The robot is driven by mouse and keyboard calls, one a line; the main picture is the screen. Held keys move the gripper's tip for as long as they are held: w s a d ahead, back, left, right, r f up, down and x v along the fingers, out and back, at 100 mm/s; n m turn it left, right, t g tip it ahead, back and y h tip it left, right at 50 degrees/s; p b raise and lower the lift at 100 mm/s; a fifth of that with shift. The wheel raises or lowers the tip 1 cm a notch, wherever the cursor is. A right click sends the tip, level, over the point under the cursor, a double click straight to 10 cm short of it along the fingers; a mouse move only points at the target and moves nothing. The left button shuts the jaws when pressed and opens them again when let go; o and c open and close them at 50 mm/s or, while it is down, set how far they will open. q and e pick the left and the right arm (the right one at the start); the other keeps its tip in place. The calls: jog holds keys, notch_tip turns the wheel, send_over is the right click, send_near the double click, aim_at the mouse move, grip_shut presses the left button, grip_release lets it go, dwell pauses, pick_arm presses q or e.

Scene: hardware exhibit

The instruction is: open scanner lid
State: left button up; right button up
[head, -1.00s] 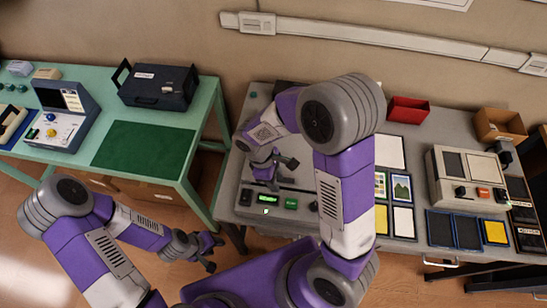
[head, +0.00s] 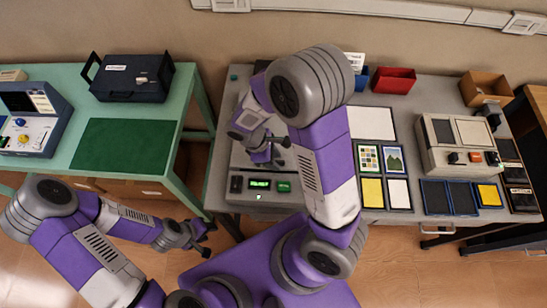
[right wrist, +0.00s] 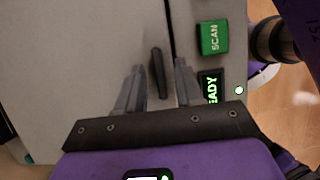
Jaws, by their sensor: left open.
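The scanner (head: 240,197) is a grey flat box on the grey table, with a lit green display and a green button at its front. Its front panel shows in the right wrist view, with the green SCAN button (right wrist: 214,38) and a READY display. A dark upright lid handle (right wrist: 159,73) stands on the light grey lid (right wrist: 90,50). My right gripper (right wrist: 156,82) is open, its fingers on either side of the handle with gaps showing. In the head view, my right arm hides much of the scanner. My left gripper (head: 205,239) is open and empty, left of the scanner's front.
A green table (head: 192,120) with a dark case (head: 130,80) and a blue-grey device (head: 35,120) stands at left. Right of the scanner are framed cards, a red bin (head: 394,80), a beige machine (head: 435,150) and a cardboard box (head: 486,88). Floor shows between the tables.

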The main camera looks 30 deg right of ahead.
grip_shut()
dwell(1.4)
